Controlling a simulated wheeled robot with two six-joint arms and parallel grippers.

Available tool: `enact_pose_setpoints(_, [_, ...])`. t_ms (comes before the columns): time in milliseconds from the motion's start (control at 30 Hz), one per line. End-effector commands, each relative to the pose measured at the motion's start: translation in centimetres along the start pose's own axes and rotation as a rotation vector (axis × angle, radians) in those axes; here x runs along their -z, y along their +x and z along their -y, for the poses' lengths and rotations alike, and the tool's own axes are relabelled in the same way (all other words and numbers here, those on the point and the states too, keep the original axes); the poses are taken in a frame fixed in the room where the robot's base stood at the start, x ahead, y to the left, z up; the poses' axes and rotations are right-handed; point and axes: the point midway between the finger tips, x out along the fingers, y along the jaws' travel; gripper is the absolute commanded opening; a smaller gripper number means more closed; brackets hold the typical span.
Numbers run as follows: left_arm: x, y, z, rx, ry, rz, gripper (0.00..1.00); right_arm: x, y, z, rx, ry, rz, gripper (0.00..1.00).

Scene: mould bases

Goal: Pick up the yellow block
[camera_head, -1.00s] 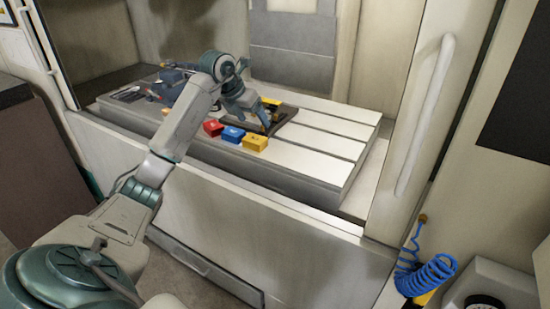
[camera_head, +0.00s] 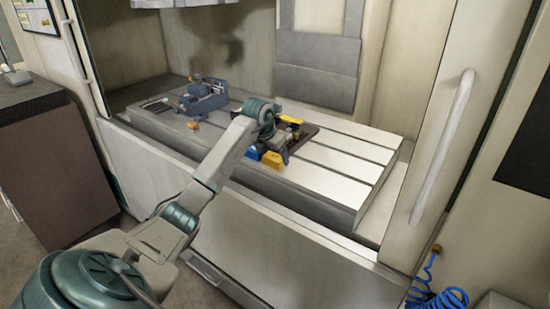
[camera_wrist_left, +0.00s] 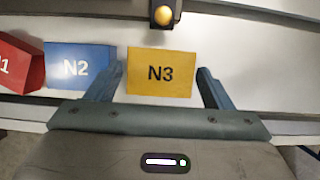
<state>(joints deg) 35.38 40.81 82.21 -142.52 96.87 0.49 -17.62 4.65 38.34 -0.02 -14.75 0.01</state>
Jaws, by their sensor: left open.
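The yellow block (camera_head: 272,161), marked N3, sits at the front edge of the pale slotted table. In the left wrist view the yellow block (camera_wrist_left: 161,73) lies between the two blue-grey fingers of my left gripper (camera_wrist_left: 160,78), with a gap on each side. The left gripper (camera_head: 277,153) is open and down at the block in the head view. The blue block (camera_wrist_left: 80,66), marked N2, is just left of the left finger; its edge shows in the head view (camera_head: 253,153). My right gripper is not in view.
A red block (camera_wrist_left: 18,65) is left of the blue one; my arm hides it in the head view. A dark plate with a yellow part (camera_head: 291,119) lies behind. A blue-grey vise-like device (camera_head: 203,95) stands at the left. The table's right side (camera_head: 345,170) is clear.

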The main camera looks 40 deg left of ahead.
Motion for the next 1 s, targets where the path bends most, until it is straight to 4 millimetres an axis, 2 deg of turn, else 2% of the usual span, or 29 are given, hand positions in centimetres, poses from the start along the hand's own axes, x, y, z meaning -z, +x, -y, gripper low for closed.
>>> enact_pose_setpoints(100, [0.0, 0.6, 0.0, 0.001, 0.001, -0.001, 0.75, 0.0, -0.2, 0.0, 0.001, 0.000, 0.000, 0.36])
enact_pose_setpoints(300, [0.0, 0.7, 0.0, 0.000, 0.001, 0.000, 0.75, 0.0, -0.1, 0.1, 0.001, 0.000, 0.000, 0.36])
enact_pose_setpoints(500, [0.0, 0.7, 0.0, 0.000, 0.001, 0.000, 0.35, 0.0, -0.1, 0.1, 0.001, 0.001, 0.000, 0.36])
enact_pose_setpoints(533, [0.0, 0.6, 0.0, 0.000, 0.001, 0.002, 0.33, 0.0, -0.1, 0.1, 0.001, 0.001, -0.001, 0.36])
enact_pose_setpoints(833, [-0.1, 0.4, 0.0, 0.000, 0.001, 0.002, 0.32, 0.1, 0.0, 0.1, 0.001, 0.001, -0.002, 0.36])
enact_pose_setpoints(1000, [-0.6, -0.7, 0.0, 0.000, 0.001, 0.005, 0.32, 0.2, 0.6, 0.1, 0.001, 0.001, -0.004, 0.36])
